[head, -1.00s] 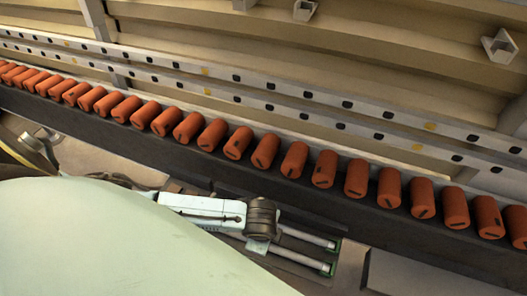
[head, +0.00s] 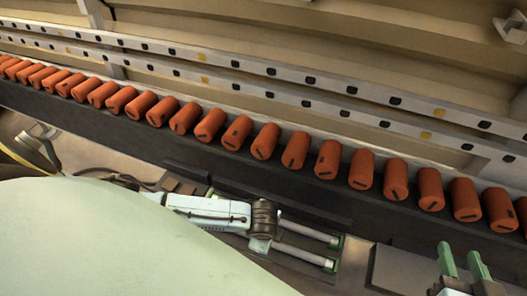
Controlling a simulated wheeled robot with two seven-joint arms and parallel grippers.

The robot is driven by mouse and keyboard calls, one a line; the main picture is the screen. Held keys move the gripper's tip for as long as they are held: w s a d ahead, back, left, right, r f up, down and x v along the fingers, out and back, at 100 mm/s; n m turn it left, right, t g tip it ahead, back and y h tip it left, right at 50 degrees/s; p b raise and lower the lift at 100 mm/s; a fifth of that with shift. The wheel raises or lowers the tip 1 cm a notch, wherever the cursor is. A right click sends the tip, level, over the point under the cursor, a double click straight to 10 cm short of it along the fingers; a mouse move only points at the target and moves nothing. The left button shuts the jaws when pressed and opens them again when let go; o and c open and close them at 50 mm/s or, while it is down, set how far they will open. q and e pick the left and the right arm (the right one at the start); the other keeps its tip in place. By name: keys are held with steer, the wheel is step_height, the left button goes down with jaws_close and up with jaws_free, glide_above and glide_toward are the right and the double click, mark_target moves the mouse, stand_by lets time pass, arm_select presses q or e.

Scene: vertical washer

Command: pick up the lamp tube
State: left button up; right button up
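I see no thing that I can tell for certain is the lamp tube. My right gripper (head: 460,252) shows at the lower right with two green fingers apart. Nothing shows between them. It lies just below the right part of the row, and I cannot tell its height. My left gripper is not in view.
A dark rail (head: 205,153) runs along the near side of the row. Behind it are pale perforated strips (head: 330,107) and a tan ribbed wall (head: 300,30). In front lies a white mechanism (head: 215,210) with metal rods (head: 310,232). A large pale surface (head: 100,245) fills the lower left.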

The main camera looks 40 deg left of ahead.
arm_select(q)
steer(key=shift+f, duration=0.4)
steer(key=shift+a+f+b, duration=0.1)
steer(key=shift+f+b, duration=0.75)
steer(key=shift+b, duration=0.1)
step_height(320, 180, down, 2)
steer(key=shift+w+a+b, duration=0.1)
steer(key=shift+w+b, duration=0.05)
steer(key=shift+b, duration=0.7)
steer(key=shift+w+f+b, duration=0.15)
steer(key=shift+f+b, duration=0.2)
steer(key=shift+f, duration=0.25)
arm_select(e)
step_height(320, 180, up, 14)
steer(key=s+a+t+y, duration=0.1)
steer(key=t+y, duration=0.2)
steer(key=t, duration=0.7)
steer(key=shift+s+a+f+y, duration=0.25)
steer(key=shift+s+a+y, duration=0.05)
steer(key=shift+a, duration=0.1)
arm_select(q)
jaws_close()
